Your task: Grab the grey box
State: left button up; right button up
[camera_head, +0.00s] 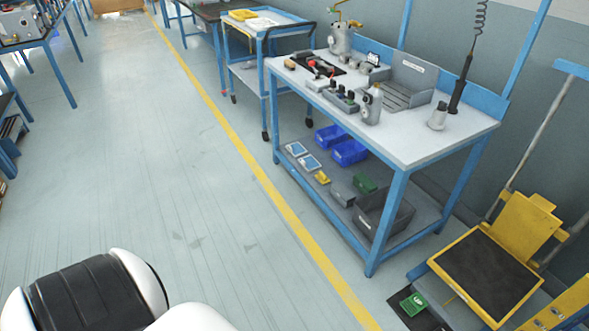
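A large dark grey box (384,216) sits on the lower shelf of the blue-framed workbench, near its right front leg. A smaller grey box (342,194) lies just left of it on the same shelf. On the bench top stands a light grey open tray-like holder (408,86) toward the back. I cannot tell which of these the task means. Neither of my grippers is in view; only white and black parts of my own body show at the bottom left.
Blue bins (350,152), a green item (364,183) and a yellow item (322,177) share the lower shelf. A yellow platform with a dark mat (487,272) stands at the right. A blue trolley (262,75) stands beyond the bench. Floor left of the yellow line is clear.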

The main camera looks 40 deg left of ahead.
aim_at(339, 190)
jog(key=u, duration=0.9)
jog(key=i+j+z, duration=0.1)
jog(key=z, duration=0.3)
jog(key=i+j+z, duration=0.1)
jog(key=z, duration=0.3)
jog(key=i+j+z, duration=0.1)
jog(key=z, duration=0.3)
jog(key=j, duration=0.1)
